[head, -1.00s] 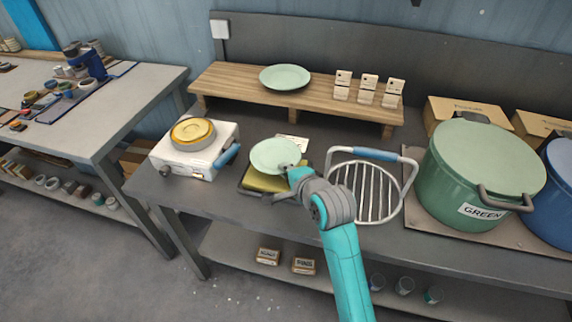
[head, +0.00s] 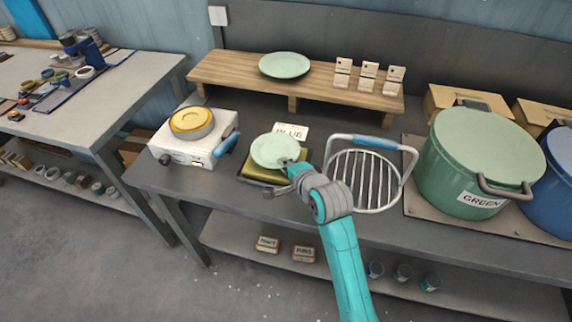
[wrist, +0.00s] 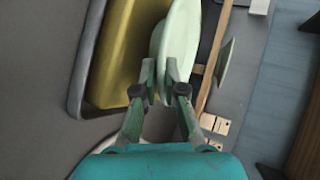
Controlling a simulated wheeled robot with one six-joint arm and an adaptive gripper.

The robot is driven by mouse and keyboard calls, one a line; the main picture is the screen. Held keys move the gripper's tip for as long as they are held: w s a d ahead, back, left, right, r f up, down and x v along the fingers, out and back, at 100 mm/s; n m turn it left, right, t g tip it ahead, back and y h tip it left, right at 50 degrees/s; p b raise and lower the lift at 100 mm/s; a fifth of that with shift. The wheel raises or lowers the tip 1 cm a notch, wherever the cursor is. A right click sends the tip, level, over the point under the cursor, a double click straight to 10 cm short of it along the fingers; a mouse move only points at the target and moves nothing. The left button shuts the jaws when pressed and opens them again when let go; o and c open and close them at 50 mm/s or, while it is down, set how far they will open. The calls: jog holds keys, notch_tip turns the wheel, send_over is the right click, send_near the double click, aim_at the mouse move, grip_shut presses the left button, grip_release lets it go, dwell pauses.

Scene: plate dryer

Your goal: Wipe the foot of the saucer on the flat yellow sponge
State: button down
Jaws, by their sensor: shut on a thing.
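My gripper (head: 290,163) is shut on the rim of a pale green saucer (head: 272,150).
A card marked BLUE (head: 291,131) lies behind the sponge. A wire rack (head: 372,180) with a blue handle stands close at right, then a green pot (head: 482,165). A white appliance (head: 190,152) is at left. Another green plate (head: 284,65) sits on the raised wooden shelf (head: 235,75).

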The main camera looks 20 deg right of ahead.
aim_at(275, 164)
jog(key=shift+f, duration=0.65)
dwell(1.4)
jog(key=shift+s+d, duration=0.1)
jog(key=shift+s+d, duration=0.8)
jog(key=shift+d, duration=0.3)
jog(key=shift+w+a+r, duration=0.1)
jog(key=shift+w+a, duration=0.85)
jog(key=shift+a, duration=0.3)
jog(key=shift+w+a+r, duration=0.1)
jog(key=shift+w+a, duration=0.8)
jog(key=shift+a, duration=0.35)
jog(key=shift+s+d, duration=0.5)
jog(key=shift+d, duration=0.15)
jog(key=shift+s+d, duration=0.45)
jog(key=shift+d, duration=0.2)
jog(key=shift+r, duration=2.95)
jog(key=shift+a, duration=0.1)
